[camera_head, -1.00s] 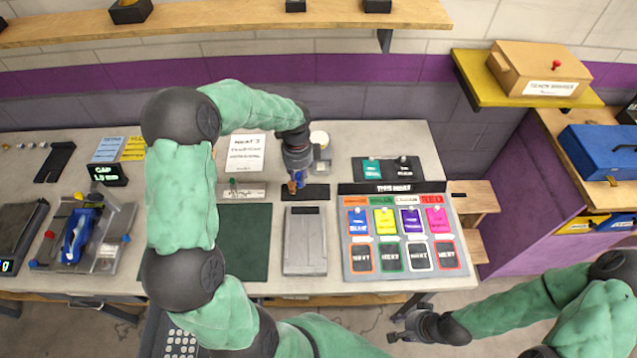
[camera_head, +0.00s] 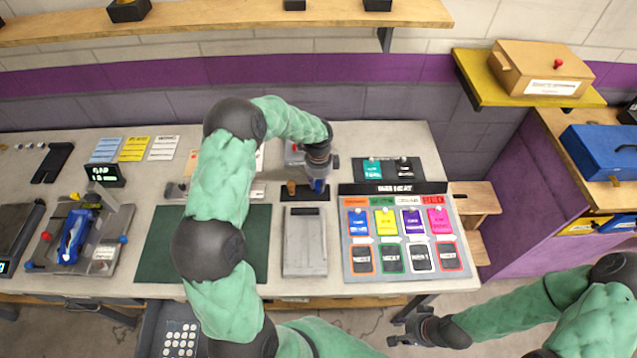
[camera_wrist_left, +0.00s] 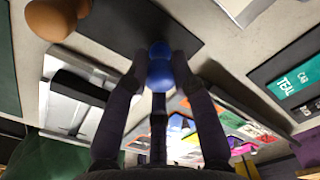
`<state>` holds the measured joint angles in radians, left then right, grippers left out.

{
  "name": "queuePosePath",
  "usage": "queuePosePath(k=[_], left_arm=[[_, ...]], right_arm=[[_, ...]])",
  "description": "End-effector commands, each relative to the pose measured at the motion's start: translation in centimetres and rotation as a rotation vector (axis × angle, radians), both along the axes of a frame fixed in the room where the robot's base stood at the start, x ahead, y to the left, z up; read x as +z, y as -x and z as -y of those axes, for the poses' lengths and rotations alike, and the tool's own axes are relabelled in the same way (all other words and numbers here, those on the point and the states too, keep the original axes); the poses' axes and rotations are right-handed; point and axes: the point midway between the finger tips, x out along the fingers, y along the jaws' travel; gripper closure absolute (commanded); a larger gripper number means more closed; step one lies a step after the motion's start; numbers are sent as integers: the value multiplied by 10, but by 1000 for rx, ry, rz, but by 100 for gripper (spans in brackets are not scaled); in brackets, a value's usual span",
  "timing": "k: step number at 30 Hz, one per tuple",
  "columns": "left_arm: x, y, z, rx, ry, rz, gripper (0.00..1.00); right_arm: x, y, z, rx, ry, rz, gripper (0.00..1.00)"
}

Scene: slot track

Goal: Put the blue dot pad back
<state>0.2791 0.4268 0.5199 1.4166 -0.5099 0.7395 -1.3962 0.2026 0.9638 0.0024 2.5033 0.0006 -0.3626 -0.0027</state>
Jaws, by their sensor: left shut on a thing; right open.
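The blue dot pad (camera_wrist_left: 160,66) is a small rounded blue piece between the fingertips of my left gripper. My left gripper (camera_head: 318,184) is shut on it, over the right part of a dark flat holder (camera_head: 305,195). The holder also shows in the left wrist view (camera_wrist_left: 130,25). A brown rounded piece (camera_head: 291,187) stands on the holder's left part, and it shows at upper left in the wrist view (camera_wrist_left: 55,18). I cannot tell whether the blue pad touches the holder. My right gripper (camera_head: 400,339) is open and empty, low, in front of the table's edge.
A grey tray (camera_head: 305,262) lies in front of the holder. A board with coloured cards (camera_head: 345,276) is to the right, with a dark plate holding a teal card (camera_head: 372,168) behind it. A dark green mat (camera_head: 155,262) lies to the left.

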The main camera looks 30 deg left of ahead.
Motion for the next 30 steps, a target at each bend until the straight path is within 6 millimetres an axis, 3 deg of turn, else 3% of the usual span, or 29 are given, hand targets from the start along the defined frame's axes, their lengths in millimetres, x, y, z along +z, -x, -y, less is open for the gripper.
queuePosePath(k=[9,10,12,23,30], left_arm=[[-3,0,0,0,0,1,100],[-3,0,0,0,0,1,69],[-2,0,0,0,0,1,51],[0,0,0,0,0,1,51],[29,-1,0,0,-1,4,51]], right_arm=[[-2,0,0,0,0,0,57],[-2,0,0,0,0,0,57],[-1,0,0,0,0,0,57],[0,0,0,0,0,0,57],[5,0,0,0,0,0,57]])
